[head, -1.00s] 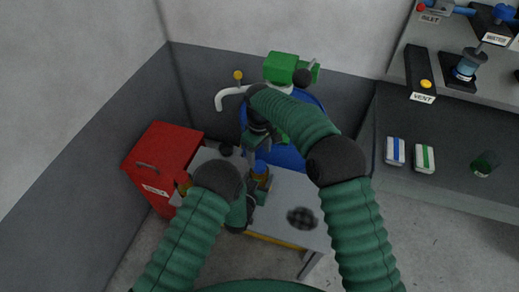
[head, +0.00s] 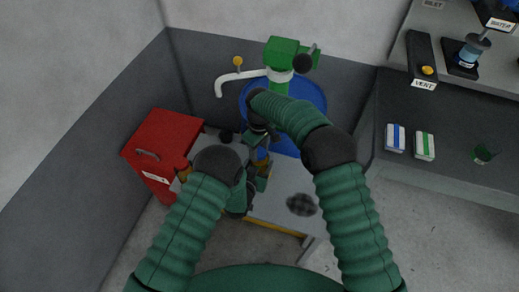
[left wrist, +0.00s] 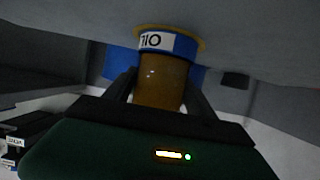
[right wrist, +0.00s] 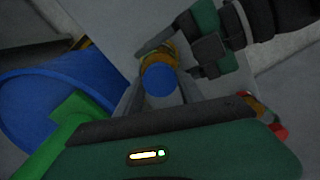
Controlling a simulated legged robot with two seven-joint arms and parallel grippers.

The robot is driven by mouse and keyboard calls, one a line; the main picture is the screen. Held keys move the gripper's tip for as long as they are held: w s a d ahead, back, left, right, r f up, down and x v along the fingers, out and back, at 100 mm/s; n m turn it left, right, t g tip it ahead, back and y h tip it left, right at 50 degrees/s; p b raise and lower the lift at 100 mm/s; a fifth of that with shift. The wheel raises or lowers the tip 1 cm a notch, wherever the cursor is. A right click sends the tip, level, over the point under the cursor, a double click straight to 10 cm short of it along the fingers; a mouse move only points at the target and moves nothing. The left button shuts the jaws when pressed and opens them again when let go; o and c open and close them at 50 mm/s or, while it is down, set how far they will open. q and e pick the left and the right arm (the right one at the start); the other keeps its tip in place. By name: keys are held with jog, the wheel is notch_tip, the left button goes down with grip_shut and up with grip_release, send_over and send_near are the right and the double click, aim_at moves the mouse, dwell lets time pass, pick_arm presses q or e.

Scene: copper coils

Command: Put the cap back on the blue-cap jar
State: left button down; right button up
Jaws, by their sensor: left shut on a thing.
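An amber jar (left wrist: 158,92) with a blue band and white label stands between the fingers of my left gripper (left wrist: 160,95), which is shut on it. The jar also shows in the right wrist view (right wrist: 167,50), partly covered. A round blue cap (right wrist: 159,80) shows end-on between the fingertips of my right gripper (right wrist: 160,90), in line with the jar. I cannot tell whether these fingers press on the cap, or whether the cap touches the jar. In the head view my right gripper (head: 262,138) is just above my left gripper (head: 252,182), at the grey table.
A blue drum (head: 312,100) with a green valve (head: 282,52) and white spout stands behind the table (head: 285,190). A red bin (head: 160,145) is at left.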

grip_shut()
jog(key=shift+m, duration=0.7)
jog(key=o, duration=1)
grip_release()
jog(key=shift+o, duration=0.2)
notch_tip(320, 180, up, 12)
jog(key=shift+w, duration=0.1)
pick_arm(q)
jog(key=shift+c, duration=1.2)
grip_release()
